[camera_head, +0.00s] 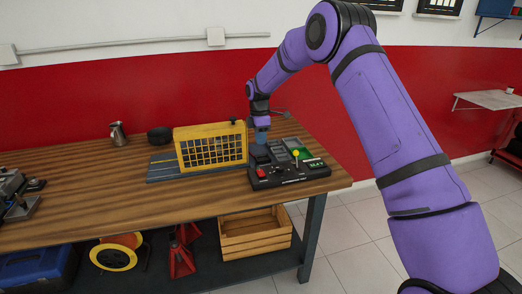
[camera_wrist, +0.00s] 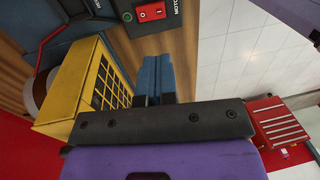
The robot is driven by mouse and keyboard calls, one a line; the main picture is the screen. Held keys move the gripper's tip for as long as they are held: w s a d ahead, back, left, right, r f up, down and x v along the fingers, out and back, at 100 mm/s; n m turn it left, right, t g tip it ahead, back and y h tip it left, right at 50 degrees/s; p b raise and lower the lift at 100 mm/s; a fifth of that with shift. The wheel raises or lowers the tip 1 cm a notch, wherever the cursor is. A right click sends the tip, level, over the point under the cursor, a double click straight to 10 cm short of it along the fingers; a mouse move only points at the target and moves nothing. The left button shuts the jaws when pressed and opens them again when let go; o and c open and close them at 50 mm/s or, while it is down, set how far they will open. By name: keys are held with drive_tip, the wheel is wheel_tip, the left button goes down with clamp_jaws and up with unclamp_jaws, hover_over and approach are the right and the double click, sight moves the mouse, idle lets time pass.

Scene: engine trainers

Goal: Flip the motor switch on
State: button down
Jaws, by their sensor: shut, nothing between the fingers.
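The dark control panel (camera_head: 292,183) lies at the right end of the wooden workbench. The motor switch is probably the red rocker (camera_wrist: 152,12) beside partly visible "MOTOR" lettering in the wrist view. A red switch (camera_head: 261,172) also shows at the panel's front left in the head view. I cannot tell which way the rocker is set. My gripper (camera_head: 262,138) is above the back left of the panel, fingers pointing down. Its blue fingers (camera_wrist: 157,62) are together and empty in the wrist view, apart from the rocker.
A yellow mesh guard (camera_head: 211,146) stands just left of the panel and close to my gripper. A yellow-knobbed lever (camera_head: 296,153) rises from the panel. A metal jug (camera_head: 118,134) and a dark round object (camera_head: 160,135) stand at the back. The bench (camera_head: 110,205) is clear in front.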

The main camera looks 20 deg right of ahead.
sight(261, 172)
drive_tip(key=f, duration=0.4)
drive_tip(key=s+f, duration=0.1)
drive_tip(key=f, duration=0.7)
drive_tip(key=shift+s+f, duration=0.3)
drive_tip(key=shift+s, duration=0.1)
drive_tip(key=shift+s+f, duration=0.1)
drive_tip(key=shift+f+t, duration=0.1)
drive_tip(key=shift+t, duration=0.2)
drive_tip(key=shift+w+r, duration=0.25)
drive_tip(key=shift+w, duration=0.5)
drive_tip(key=shift+r, duration=0.1)
